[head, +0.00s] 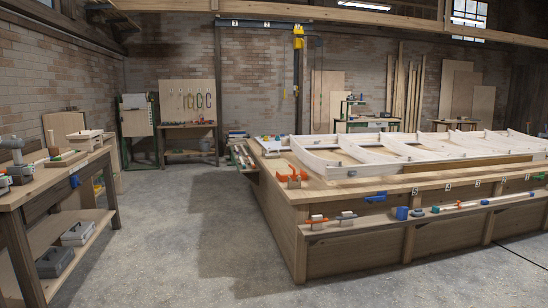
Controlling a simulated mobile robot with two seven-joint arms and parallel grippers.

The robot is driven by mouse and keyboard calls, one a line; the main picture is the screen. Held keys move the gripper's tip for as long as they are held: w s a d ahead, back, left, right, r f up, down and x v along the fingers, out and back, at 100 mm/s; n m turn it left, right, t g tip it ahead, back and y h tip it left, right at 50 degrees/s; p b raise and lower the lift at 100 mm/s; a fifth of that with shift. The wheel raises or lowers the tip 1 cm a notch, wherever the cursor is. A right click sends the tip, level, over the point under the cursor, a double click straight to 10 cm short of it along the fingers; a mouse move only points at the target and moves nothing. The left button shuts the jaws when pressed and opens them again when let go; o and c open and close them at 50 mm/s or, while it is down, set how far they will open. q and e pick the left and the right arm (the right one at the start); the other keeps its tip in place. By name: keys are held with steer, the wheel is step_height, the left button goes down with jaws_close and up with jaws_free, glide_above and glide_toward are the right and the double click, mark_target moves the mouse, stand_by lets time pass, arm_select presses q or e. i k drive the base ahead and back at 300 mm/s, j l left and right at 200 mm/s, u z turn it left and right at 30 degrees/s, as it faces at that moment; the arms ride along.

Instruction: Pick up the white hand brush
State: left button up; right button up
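I cannot make out a white hand brush for certain; the small tools are too far away to tell apart. Neither of my grippers is in view. A wooden workbench (35,187) stands at the left with several small things on its top. A big wooden platform (275,222) at the right carries a pale wooden frame (400,150). A low ledge (375,226) along its front holds several small tools, with orange, blue and pale parts.
Grey cases (55,261) lie on the left bench's lower shelf. Orange clamps (292,177) stand on the platform's near left corner. A pegboard table (188,126) is at the back wall. The concrete floor (180,225) between bench and platform is clear.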

mark_target(277, 155)
steer(key=i+j+u, duration=0.3)
steer(key=i, duration=0.45)
steer(key=i+u, duration=0.25)
steer(key=i, duration=1.6)
steer(key=i+j, duration=0.1)
steer(key=i, duration=0.95)
steer(key=i+z, duration=0.1)
steer(key=i, duration=0.9)
steer(key=i+j, duration=0.15)
steer(key=i, duration=0.9)
steer(key=i+z, duration=0.35)
steer(key=i+j+z, duration=0.15)
steer(key=z, duration=0.2)
steer(key=i+j+z, duration=0.2)
steer(key=i+z, duration=0.15)
steer(key=i+j+z, duration=0.1)
steer(key=z, duration=0.3)
steer(key=i+j+z, duration=0.15)
steer(key=z, duration=0.25)
steer(key=i+j+z, duration=0.2)
steer(key=z, duration=0.2)
steer(key=i+j+z, duration=0.15)
steer(key=z, duration=0.15)
steer(key=i+j+z, duration=0.1)
steer(key=j+z, duration=0.25)
